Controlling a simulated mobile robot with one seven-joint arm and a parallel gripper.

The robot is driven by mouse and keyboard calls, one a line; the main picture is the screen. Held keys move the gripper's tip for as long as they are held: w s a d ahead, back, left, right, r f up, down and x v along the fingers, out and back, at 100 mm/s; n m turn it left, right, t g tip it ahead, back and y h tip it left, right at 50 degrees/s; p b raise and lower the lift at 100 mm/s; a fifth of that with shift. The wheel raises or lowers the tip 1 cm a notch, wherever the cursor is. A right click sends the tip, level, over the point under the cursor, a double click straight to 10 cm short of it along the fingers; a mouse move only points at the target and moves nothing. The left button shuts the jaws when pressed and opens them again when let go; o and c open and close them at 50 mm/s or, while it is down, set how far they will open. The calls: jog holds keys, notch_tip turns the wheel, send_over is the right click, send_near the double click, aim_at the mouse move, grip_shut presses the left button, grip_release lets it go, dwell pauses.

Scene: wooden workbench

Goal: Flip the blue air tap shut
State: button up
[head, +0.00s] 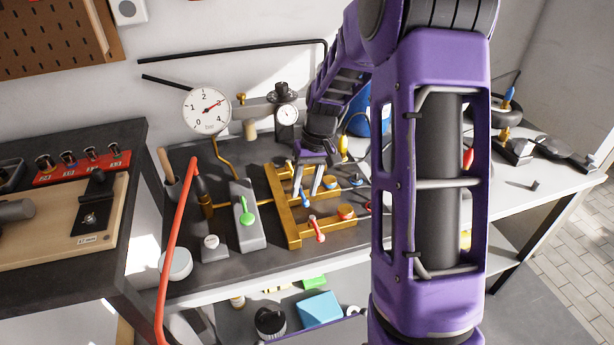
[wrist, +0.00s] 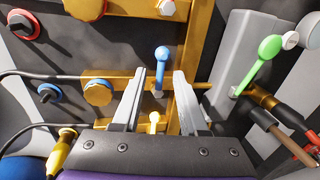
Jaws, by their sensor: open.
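The blue air tap (wrist: 161,68) is a small lever with a round knob on a brass manifold (wrist: 206,30). In the wrist view its lever points up the picture, across its short brass branch. My gripper (wrist: 160,76) is open and empty, with one finger on each side of the blue lever in that view. I cannot tell whether either finger touches it. In the head view my gripper (head: 309,188) points down over the manifold (head: 285,217), and the blue tap (head: 306,202) shows just below the fingertips.
A yellow tap (wrist: 153,121) sits near the finger bases in the wrist view. A red tap (head: 317,230) is on the nearer branch. A green lever (head: 246,212) on a grey block stands left of the manifold. A pressure dial (head: 208,111) stands behind. A red hose (head: 176,240) rises at left.

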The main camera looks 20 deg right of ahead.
jog(key=d+r+p, duration=0.2)
jog(key=d+r, duration=0.1)
jog(key=r, duration=1.4)
jog(key=shift+d, duration=0.2)
